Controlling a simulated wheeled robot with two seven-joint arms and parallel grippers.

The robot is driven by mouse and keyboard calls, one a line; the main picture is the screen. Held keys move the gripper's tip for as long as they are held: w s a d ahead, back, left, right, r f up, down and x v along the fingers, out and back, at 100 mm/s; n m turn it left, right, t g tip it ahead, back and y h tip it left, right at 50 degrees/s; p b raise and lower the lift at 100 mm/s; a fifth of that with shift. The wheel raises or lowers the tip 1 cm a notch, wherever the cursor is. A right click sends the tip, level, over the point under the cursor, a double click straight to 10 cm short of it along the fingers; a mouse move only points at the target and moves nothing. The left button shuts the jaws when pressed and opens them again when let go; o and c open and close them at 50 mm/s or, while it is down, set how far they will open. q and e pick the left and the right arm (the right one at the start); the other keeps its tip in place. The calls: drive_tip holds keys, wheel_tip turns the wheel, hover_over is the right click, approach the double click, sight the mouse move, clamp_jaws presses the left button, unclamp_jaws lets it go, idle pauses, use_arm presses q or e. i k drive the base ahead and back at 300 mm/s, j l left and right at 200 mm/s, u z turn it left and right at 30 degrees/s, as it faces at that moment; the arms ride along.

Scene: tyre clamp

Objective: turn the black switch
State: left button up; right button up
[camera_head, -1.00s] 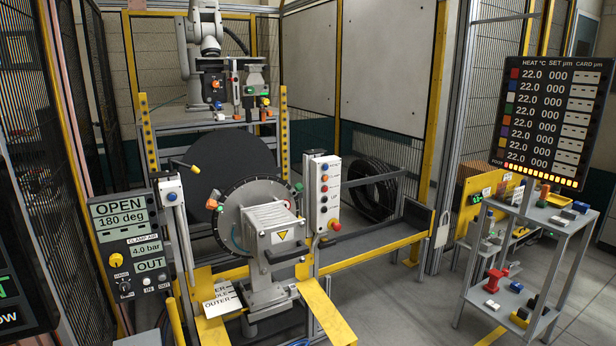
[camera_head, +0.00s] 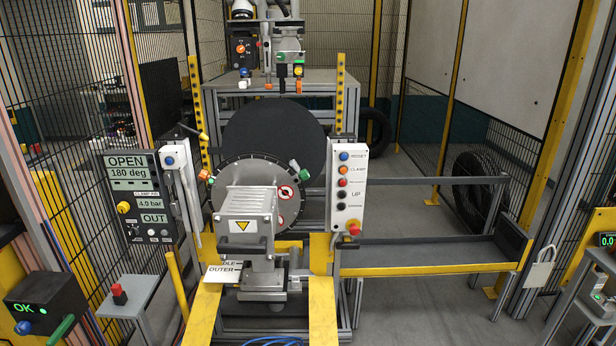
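A small black switch (camera_head: 132,230) sits at the lower left of the grey control panel (camera_head: 142,182), under a yellow knob (camera_head: 123,207). The way it points is too small to tell. The panel reads OPEN, 180 deg, 4.0 bar and OUT. A white push-button box (camera_head: 347,192) right of the round clamp plate (camera_head: 257,172) also carries black buttons (camera_head: 341,194), with an UP label beside them. Neither of my grippers shows in this view.
A black box (camera_head: 45,304) reading OK, with a blue button and green handle, stands at the lower left. A red button (camera_head: 118,290) sits on a small stand beside it. Yellow rails (camera_head: 322,305) run in front of the clamp. Mesh fencing stands at both sides.

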sight(132, 233)
drive_tip(key=k, duration=0.95)
drive_tip(key=i+j, duration=0.55)
drive_tip(key=i, duration=0.2)
drive_tip(key=i+j+z, duration=0.15)
drive_tip(key=i+j, duration=0.35)
drive_tip(key=i, duration=0.25)
drive_tip(key=i+j, duration=0.65)
drive_tip(key=i+l+z, duration=0.05)
drive_tip(key=i, duration=0.05)
